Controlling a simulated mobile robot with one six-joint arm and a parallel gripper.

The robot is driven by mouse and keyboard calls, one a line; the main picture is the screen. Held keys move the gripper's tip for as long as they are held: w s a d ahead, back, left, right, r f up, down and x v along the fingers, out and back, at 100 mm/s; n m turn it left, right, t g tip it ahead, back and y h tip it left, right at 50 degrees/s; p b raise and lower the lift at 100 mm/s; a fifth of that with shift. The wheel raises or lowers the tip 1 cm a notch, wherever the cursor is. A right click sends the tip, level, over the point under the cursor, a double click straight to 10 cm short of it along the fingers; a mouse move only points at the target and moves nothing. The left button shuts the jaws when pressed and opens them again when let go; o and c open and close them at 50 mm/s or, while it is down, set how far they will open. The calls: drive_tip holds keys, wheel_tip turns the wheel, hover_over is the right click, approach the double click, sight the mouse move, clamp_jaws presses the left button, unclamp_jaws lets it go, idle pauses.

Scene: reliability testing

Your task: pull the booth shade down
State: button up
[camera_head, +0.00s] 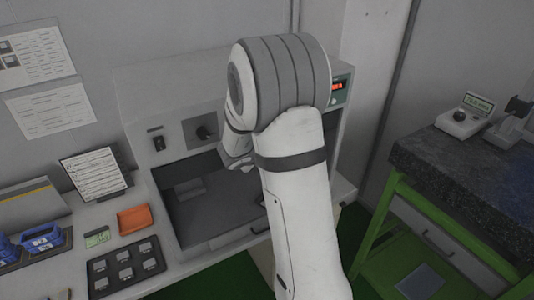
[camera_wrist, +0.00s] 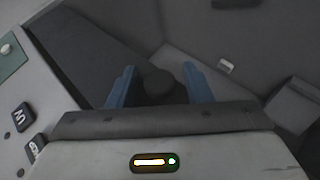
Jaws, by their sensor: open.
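The booth (camera_head: 160,92) is a grey cabinet with a dark open front bay (camera_head: 205,205) in the head view. My arm covers its right part. The bay is uncovered where I see it; I cannot clearly make out the shade itself. In the wrist view my gripper (camera_wrist: 160,82) is open, with two blue fingers apart. A dark rounded knob-like piece (camera_wrist: 158,84) shows between the fingers; I cannot tell whether they touch it or whether it belongs to the shade. In the head view the fingers are hidden behind my arm.
A black knob (camera_head: 206,132) and a switch (camera_head: 158,143) are on the booth's front. A UV button (camera_wrist: 21,117) is at left in the wrist view. An orange tray (camera_head: 134,220) and a black pad (camera_head: 126,268) lie on the left counter. A green-framed bench (camera_head: 440,160) stands right.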

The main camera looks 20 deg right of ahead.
drive_tip(key=v, duration=0.8)
idle(0.4)
